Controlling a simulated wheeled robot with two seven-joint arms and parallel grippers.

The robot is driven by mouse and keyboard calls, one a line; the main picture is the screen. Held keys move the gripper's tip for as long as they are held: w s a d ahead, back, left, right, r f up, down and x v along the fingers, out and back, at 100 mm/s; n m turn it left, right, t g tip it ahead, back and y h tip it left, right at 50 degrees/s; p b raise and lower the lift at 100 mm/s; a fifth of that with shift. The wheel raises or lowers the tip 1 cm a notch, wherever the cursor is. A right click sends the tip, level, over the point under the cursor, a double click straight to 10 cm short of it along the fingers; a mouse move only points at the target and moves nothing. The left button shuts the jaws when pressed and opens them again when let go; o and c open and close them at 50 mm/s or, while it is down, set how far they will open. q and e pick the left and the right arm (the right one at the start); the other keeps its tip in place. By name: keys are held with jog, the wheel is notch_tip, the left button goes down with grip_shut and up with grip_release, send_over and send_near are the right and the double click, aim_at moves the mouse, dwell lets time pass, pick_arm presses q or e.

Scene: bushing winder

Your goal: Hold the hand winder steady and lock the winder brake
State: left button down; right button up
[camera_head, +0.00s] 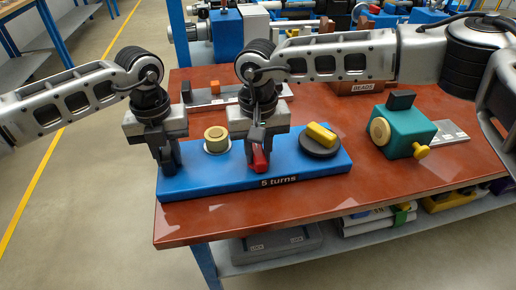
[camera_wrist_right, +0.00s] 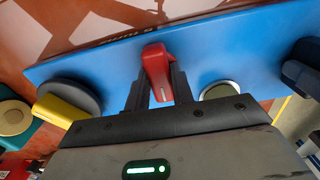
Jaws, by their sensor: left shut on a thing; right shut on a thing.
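The hand winder is a long blue base (camera_head: 200,183) marked "5 turns" on the table. It bears a cream-yellow spool (camera_head: 216,137) and a black disc (camera_head: 318,147) with a yellow handle (camera_head: 321,134). My left gripper (camera_head: 167,160) is shut at the base's left end on a dark part, mostly hidden by the fingers. My right gripper (camera_head: 258,148) is shut on the red brake lever (camera_head: 260,162), between spool and disc. In the right wrist view the red lever (camera_wrist_right: 157,72) stands between the two fingers, with the blue base (camera_wrist_right: 215,50) behind it.
A teal box (camera_head: 405,130) with a cream disc and yellow knob stands right of the winder. A grey rail (camera_head: 208,99) with small blocks and a "BEADS" box (camera_head: 360,88) lie behind. The red-brown tabletop (camera_head: 210,220) is bare along the front edge.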

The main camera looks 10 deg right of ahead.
jog(key=shift+m, duration=0.3)
jog(key=m, duration=0.8)
jog(key=shift+m, duration=0.4)
jog(key=m, duration=0.4)
jog(key=shift+m, duration=2.2)
jog(key=o, duration=1)
jog(key=shift+r, duration=0.15)
